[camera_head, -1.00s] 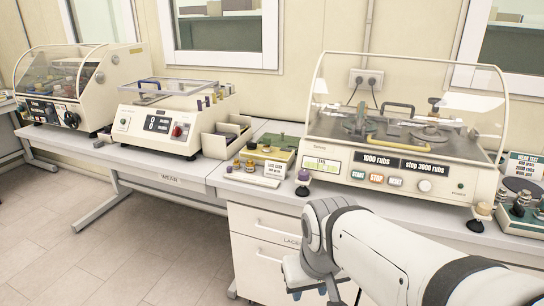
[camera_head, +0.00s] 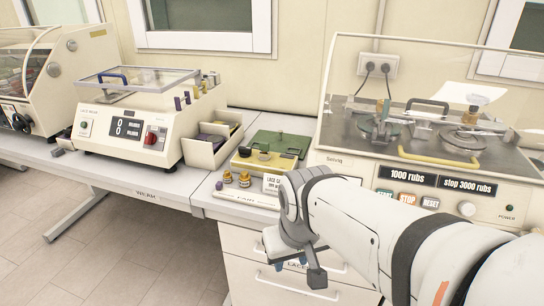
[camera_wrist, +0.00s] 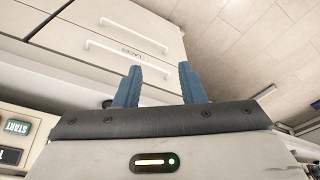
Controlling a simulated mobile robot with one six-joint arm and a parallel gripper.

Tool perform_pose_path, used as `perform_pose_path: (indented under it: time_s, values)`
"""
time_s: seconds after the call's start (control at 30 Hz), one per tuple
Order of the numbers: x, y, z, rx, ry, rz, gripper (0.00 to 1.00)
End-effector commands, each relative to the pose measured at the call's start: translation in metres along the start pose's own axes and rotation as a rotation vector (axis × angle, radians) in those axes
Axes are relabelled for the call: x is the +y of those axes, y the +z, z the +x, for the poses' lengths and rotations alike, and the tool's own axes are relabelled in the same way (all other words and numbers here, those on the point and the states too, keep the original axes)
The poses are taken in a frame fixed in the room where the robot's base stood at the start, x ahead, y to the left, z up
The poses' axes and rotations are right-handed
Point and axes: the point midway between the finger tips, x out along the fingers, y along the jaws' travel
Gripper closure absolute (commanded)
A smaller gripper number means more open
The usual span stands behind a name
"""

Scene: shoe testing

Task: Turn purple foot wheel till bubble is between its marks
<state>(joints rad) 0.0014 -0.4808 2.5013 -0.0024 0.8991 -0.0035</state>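The rubbing machine (camera_head: 450,190) stands at the right of the bench under a clear hood. Its purple foot wheel and its bubble level are hidden behind my arm in the head view, so I cannot tell where the bubble sits. A dark round shape (camera_wrist: 107,103) beside the left finger in the wrist view may be part of a foot; it is too small to tell. My gripper (camera_wrist: 161,84) is open and empty, its two blue fingers apart. In the head view my gripper (camera_head: 290,264) hangs in front of the drawers, below the bench top.
White drawers (camera_head: 300,285) sit under the bench. The lace machine (camera_head: 135,125) stands further left. The floor (camera_head: 110,240) at lower left is clear.

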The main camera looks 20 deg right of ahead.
Motion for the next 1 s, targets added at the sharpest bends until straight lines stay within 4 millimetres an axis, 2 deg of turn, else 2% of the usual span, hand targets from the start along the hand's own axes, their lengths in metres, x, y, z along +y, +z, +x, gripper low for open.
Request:
perform_pose_path:
  time_s: [0.07,0.17,0.27,0.4,0.5,0.6,0.73,0.87,1.0]
  values:
    - [0.001,-0.001,0.0,0.0,0.002,0.005,0.58]
    - [0.005,-0.015,-0.004,0.004,0.02,0.055,0.5]
    - [0.017,-0.047,-0.009,0.018,0.064,0.175,0.45]
    - [0.053,-0.104,-0.013,0.058,0.143,0.412,0.45]
    - [0.08,-0.139,-0.012,0.094,0.19,0.566,0.45]
    - [0.101,-0.164,-0.01,0.126,0.222,0.682,0.45]
    - [0.117,-0.181,-0.006,0.153,0.242,0.765,0.45]
    - [0.123,-0.185,0.006,0.158,0.248,0.784,0.45]
    - [0.129,-0.185,0.028,0.156,0.247,0.784,0.45]
